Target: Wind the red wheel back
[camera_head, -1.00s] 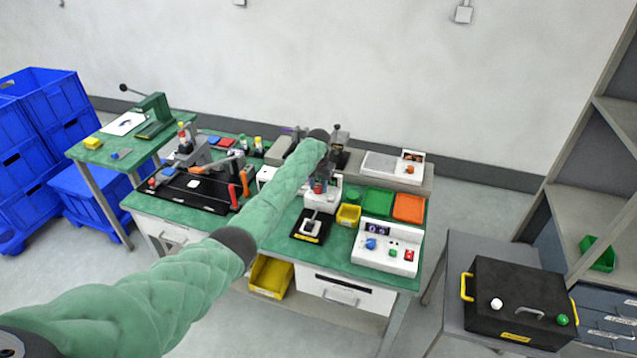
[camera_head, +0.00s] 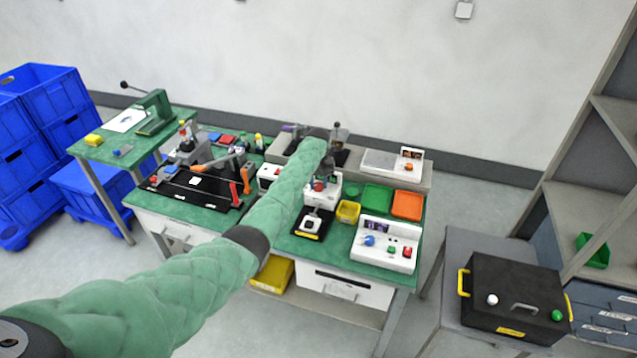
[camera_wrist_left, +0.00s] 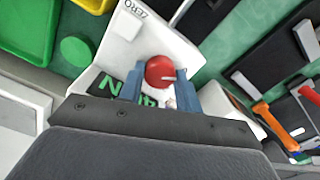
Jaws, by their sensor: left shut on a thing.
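The red wheel (camera_wrist_left: 160,72) is a round red knob with a pale line on it, on a white device (camera_wrist_left: 135,40) lettered "ZERO" with more green letters partly covered. My left gripper (camera_wrist_left: 158,86) is shut on the red wheel, one blue-grey finger at each side of it in the left wrist view. In the head view the red wheel (camera_head: 319,186) shows small at the end of my green-sleeved left arm, and the white device stands on the green bench. My left arm hides part of the device and bench there. My right gripper is not in view.
Right of the device are a yellow bin (camera_head: 348,212), a green tray (camera_head: 376,198), an orange tray (camera_head: 408,205) and a white control box (camera_head: 386,243). A black fixture (camera_head: 195,187) lies to the left. A black case (camera_head: 516,298) stands on the right-hand table.

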